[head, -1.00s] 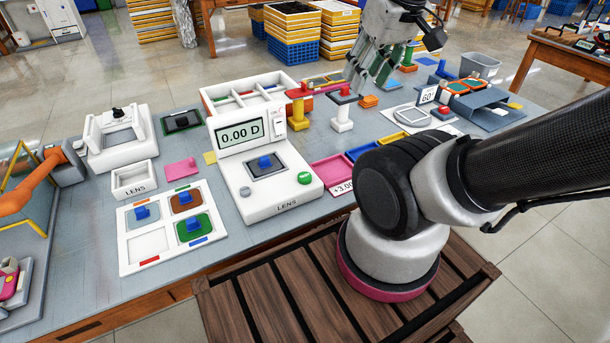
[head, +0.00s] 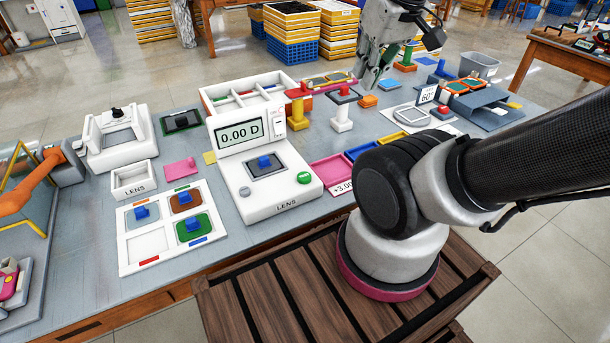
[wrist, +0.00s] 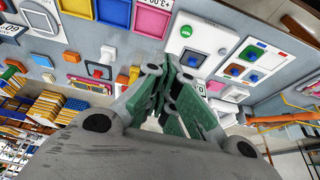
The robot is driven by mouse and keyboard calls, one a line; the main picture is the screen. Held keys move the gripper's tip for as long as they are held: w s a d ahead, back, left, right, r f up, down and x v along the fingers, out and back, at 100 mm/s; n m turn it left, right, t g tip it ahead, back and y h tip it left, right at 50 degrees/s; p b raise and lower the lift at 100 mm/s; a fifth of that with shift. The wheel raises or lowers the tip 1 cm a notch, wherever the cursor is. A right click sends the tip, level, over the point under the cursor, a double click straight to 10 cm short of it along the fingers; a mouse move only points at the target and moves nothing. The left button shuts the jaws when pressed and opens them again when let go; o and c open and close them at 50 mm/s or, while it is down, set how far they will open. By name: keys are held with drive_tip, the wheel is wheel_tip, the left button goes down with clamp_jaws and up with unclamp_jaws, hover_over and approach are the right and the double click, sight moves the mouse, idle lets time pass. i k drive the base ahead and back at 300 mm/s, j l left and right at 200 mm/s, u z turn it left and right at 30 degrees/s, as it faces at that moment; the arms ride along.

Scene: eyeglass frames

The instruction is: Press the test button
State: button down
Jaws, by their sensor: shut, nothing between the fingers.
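The white lens meter (head: 270,203) stands mid-table in the head view, its display (head: 240,134) reading 0.00 D. A round green button (head: 304,178) is at its front right and a grey one (head: 245,191) at its front left. A blue-knobbed piece (head: 264,163) sits on its dark pad. The green button also shows in the wrist view (wrist: 186,31). My gripper (head: 368,78) is shut and empty, raised behind and right of the meter, well apart from the buttons. Its green-padded fingers (wrist: 172,85) are together in the wrist view.
Red and white stands (head: 342,118) rise between my gripper and the meter. A white divided tray (head: 247,92) is behind the meter. A white board of coloured pieces (head: 150,243) lies to its left, and coloured trays (head: 335,171) to its right.

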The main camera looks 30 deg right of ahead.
sight(304, 177)
drive_tip(key=k+j+u, duration=0.3)
drive_tip(key=j, duration=0.35)
drive_tip(key=k+j+u, duration=0.15)
drive_tip(key=k+j, duration=0.15)
drive_tip(key=j, duration=0.1)
